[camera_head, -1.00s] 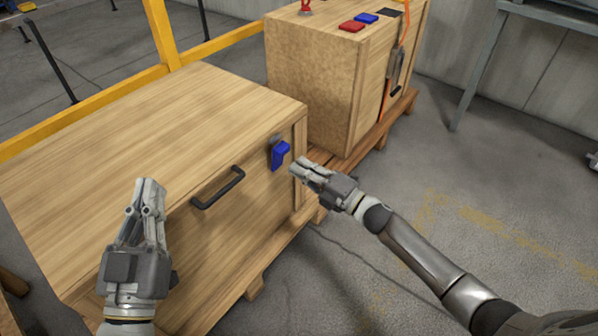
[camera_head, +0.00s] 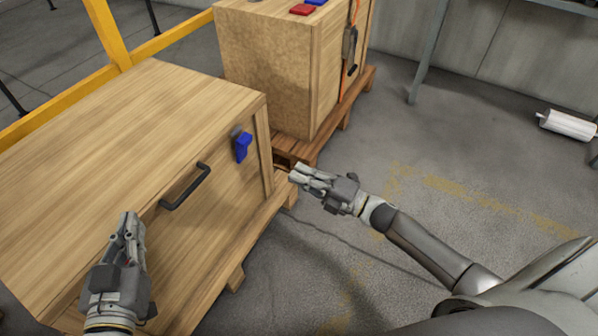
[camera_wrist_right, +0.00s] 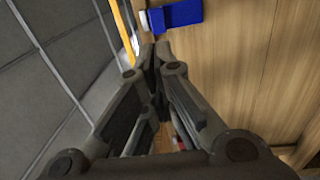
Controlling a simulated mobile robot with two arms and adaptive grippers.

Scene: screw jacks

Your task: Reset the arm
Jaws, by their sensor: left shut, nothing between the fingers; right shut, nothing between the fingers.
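My left gripper (camera_head: 128,226) is shut and empty at the lower left of the head view. It appears in front of the near wooden crate. My right gripper (camera_head: 296,174) is shut and empty, to the right of that crate's front edge, over the gap beside the pallet. Its closed fingers (camera_wrist_right: 155,62) also show in the right wrist view, with nothing between them. A blue latch (camera_head: 243,146) is on the near crate's front face, left of and apart from the right gripper. The latch also shows in the right wrist view (camera_wrist_right: 177,14).
The near wooden crate (camera_head: 125,130) has a black handle (camera_head: 186,187) on its front. A second crate (camera_head: 262,70) on a pallet stands behind it, with red and blue items on top. A yellow rail (camera_head: 106,32) runs behind. The floor (camera_head: 450,150) to the right is mostly clear.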

